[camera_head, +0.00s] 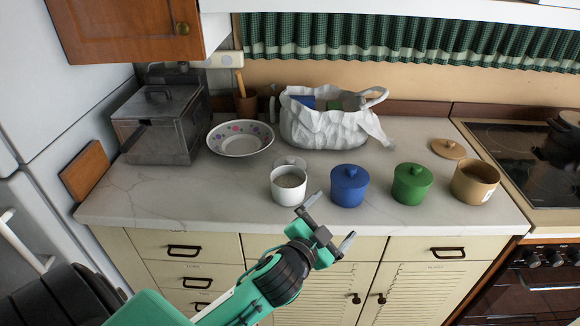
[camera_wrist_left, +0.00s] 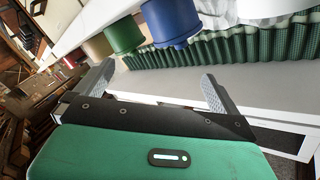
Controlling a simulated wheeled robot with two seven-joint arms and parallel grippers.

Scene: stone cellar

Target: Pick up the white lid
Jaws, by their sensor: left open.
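The white lid (camera_head: 290,162) lies on the counter just behind the open white canister (camera_head: 289,187), which partly hides it in the head view. It looks flat and round with a small knob. The canister has a greyish filling. My left gripper (camera_head: 328,222) is open and empty, in front of the counter's front edge, to the right of the white canister and below the blue canister (camera_head: 348,186). Its two spread fingers also show in the left wrist view (camera_wrist_left: 154,86), with nothing between them. I cannot make out the lid there. My right gripper is not in view.
A green lidded canister (camera_head: 412,184), an open tan canister (camera_head: 474,182) and its tan lid (camera_head: 448,148) stand to the right. Behind are a white bag (camera_head: 325,128) and a patterned bowl (camera_head: 240,139). A metal box (camera_head: 160,125) stands left. The counter's front left is clear.

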